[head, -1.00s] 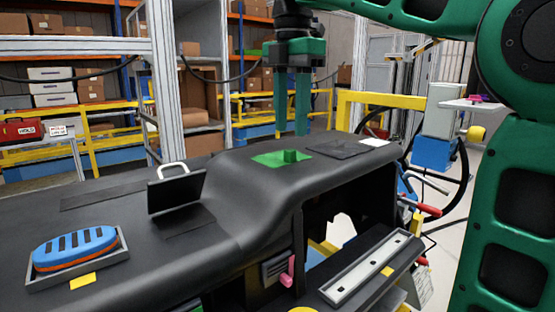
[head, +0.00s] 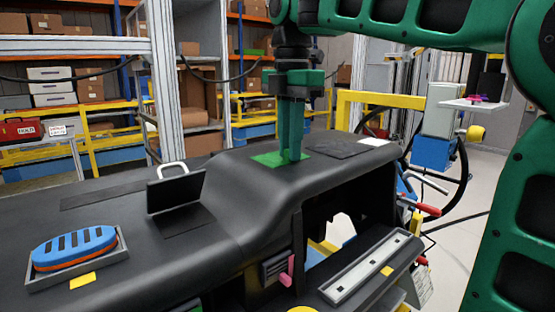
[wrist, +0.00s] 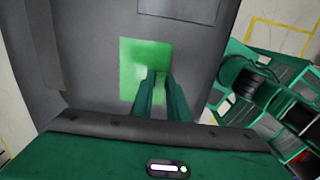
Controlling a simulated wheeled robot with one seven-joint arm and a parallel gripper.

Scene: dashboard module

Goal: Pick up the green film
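The green film (head: 266,159) is a flat bright green sheet on top of the black dashboard, with a raised green tab seen in the earlier head view. In the wrist view the film (wrist: 131,58) lies flat under my fingertips. My gripper (head: 291,160) points straight down with its fingertips at the film, where the tab stood. In the wrist view my two fingers (wrist: 160,80) are close together, with a little light green showing between their tips. The tab is mostly hidden by the fingers. I cannot tell whether they press on it.
The dashboard (head: 235,200) carries a raised black screen (head: 177,190), a dark flat patch (head: 336,148) right of the film, and a grey tray (head: 122,262) with a blue and orange part (head: 75,248) at front left. A steering wheel (head: 458,190) stands to the right.

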